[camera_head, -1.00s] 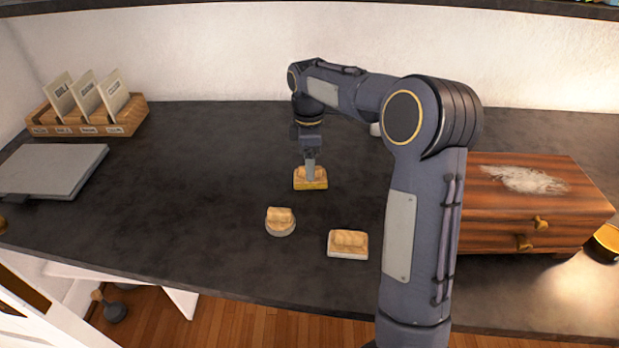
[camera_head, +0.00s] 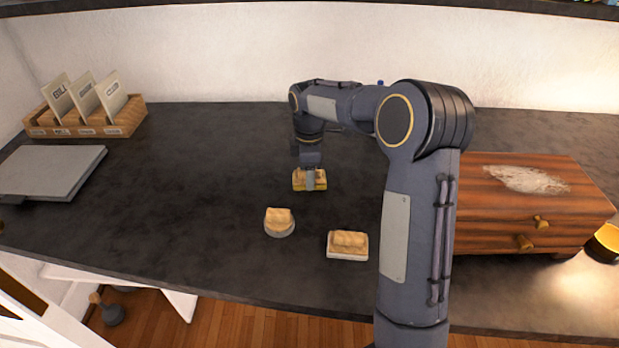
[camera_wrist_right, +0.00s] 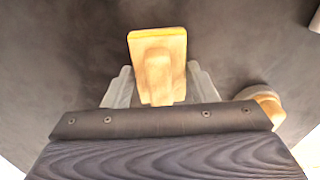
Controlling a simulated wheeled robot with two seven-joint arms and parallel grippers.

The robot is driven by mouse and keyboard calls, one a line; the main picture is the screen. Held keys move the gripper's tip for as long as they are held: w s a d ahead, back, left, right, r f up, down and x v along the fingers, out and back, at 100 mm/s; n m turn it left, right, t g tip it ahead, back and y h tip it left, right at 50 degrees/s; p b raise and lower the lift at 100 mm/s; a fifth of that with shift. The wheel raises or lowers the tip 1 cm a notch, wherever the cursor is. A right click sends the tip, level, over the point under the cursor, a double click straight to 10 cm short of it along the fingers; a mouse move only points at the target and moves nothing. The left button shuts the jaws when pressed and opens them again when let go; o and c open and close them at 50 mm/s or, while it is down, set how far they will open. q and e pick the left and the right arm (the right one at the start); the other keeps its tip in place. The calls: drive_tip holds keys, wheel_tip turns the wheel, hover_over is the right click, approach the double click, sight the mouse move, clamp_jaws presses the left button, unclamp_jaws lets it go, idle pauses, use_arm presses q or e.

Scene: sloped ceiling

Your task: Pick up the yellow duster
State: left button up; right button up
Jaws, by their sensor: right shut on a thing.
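The yellow duster (camera_head: 298,184) has a pale wooden handle on top and a yellow base. It is at the middle of the dark worktop in the head view. My right gripper (camera_head: 310,180) is shut on it from above. In the right wrist view the duster (camera_wrist_right: 157,58) sits between the two fingers of the right gripper (camera_wrist_right: 158,88), with its yellow edge at the far end. I cannot tell whether it touches the worktop. My left gripper is not in view.
A round wooden-handled duster (camera_head: 279,222) and a rectangular one with a pale base (camera_head: 347,245) lie nearer the front. A wooden drawer box (camera_head: 520,205) with whitish dust on top stands right. A grey laptop (camera_head: 50,170) and a card holder (camera_head: 90,118) are left.

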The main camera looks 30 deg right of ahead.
drive_tip(key=shift+r, duration=0.45)
wheel_tip(320, 180, up, 2)
drive_tip(key=shift+r+p, duration=0.2)
drive_tip(key=shift+p, duration=0.1)
drive_tip(key=s+a+r, duration=0.8)
drive_tip(key=s+r, duration=0.1)
drive_tip(key=s, duration=0.2)
drive_tip(key=shift+a+r, duration=0.3)
drive_tip(key=shift+r, duration=0.05)
drive_tip(key=shift+s, duration=0.1)
drive_tip(key=o, duration=0.4)
drive_tip(key=c, duration=0.3)
